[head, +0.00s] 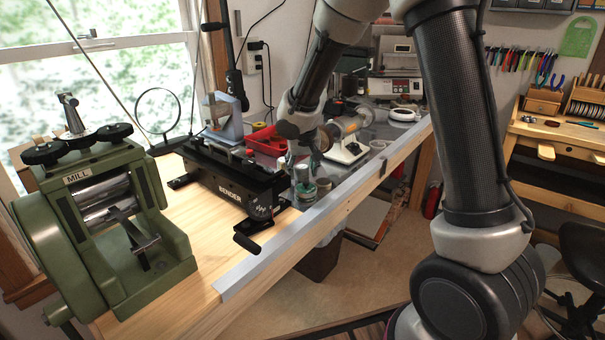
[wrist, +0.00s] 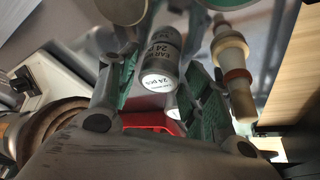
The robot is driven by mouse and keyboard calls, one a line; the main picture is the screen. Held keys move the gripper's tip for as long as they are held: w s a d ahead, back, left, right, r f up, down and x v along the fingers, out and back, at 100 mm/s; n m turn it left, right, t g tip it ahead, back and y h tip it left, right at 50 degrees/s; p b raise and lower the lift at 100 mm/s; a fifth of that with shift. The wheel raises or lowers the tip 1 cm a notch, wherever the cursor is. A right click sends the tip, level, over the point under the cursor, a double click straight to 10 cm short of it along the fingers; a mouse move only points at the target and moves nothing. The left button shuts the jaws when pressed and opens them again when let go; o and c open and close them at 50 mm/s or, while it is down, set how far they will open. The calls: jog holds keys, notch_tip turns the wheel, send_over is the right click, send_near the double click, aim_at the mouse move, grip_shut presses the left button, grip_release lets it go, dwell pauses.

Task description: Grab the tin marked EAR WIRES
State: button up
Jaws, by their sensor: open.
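The tin (wrist: 160,50) is a small grey cylinder with a pale label; "EAR W…" and "24 PCS" can be read on it in the wrist view. It shows between the two green-padded fingers of my gripper (wrist: 157,82), which are apart. I cannot tell whether either finger touches it. In the head view my gripper (head: 302,155) points down over small containers near the bench's front edge.
Round containers (wrist: 122,10) and a cream spindle-like piece (wrist: 232,70) are close to the fingers. A red tray (head: 268,141) lies behind my gripper. The black bender (head: 235,180) stands to the left, a motor tool (head: 345,140) to the right.

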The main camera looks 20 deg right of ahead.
jog(key=shift+w+f, duration=0.2)
jog(key=shift+f, duration=0.3)
jog(key=shift+c, duration=0.2)
jog(key=c, duration=0.8)
jog(key=shift+o, duration=0.2)
